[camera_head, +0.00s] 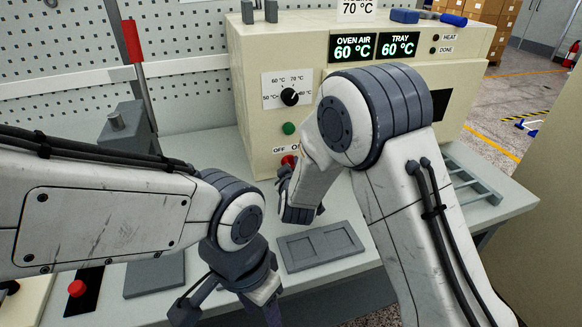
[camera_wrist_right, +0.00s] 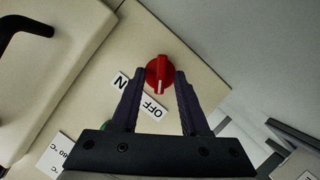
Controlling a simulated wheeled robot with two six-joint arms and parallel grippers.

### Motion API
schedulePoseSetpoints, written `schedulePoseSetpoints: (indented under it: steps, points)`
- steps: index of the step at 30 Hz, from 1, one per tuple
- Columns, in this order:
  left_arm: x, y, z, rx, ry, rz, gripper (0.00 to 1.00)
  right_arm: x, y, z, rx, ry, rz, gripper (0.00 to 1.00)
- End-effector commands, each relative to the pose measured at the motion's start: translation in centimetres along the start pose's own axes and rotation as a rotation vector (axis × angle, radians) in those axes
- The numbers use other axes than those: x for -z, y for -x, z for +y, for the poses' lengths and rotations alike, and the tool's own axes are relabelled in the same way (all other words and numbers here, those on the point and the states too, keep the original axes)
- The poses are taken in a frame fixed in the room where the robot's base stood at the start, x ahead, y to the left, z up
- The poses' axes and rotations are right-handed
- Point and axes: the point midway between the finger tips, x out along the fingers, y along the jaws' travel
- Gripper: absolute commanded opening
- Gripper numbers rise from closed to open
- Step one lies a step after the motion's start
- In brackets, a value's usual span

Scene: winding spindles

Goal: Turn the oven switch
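The red oven switch (camera_wrist_right: 159,73) is a round knob on the cream oven front, with a white mark pointing toward the OFF label (camera_wrist_right: 154,107). In the head view the switch (camera_head: 289,160) is partly hidden by my right arm. My right gripper (camera_wrist_right: 160,76) is open, its fingertips on either side of the knob with small gaps; I cannot tell how deep they reach. In the head view the right gripper (camera_head: 284,184) is close to the oven front. My left gripper (camera_head: 226,314) hangs low over the front of the bench, fingers spread and empty.
The oven (camera_head: 258,125) carries a black temperature dial (camera_head: 290,97), a green button (camera_head: 288,128) and displays reading 60 °C. A 70 °C sign (camera_head: 357,8) stands on top. A grey tray (camera_head: 320,246) lies on the bench before it. A red-handled lever (camera_head: 131,42) stands left.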

Motion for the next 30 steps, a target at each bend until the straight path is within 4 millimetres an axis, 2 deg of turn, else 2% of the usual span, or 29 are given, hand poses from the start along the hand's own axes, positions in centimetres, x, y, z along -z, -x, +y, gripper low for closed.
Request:
schedulePoseSetpoints:
  steps: [5, 12, 18, 23, 30]
  points:
    - [0.0, -0.2, 0.0, 0.000, 0.000, 0.000, 0.50, 0.1, 1.4, -0.1, 0.002, -0.001, 0.001, 0.45]
    - [0.0, -0.6, -0.1, 0.000, 0.000, 0.000, 0.50, 0.1, 6.1, -0.1, 0.002, 0.000, 0.004, 0.45]
    - [0.0, -0.8, -0.1, 0.000, 0.000, 0.000, 0.50, 0.1, 9.3, -0.1, 0.001, 0.000, 0.003, 0.45]
    - [0.0, -0.8, -0.1, 0.000, 0.000, 0.000, 0.50, 0.0, 10.3, 0.0, 0.000, 0.000, 0.001, 0.45]
    - [0.0, -0.8, -0.1, 0.000, 0.000, 0.000, 0.50, 0.0, 10.4, 0.0, 0.000, 0.000, 0.000, 0.45]
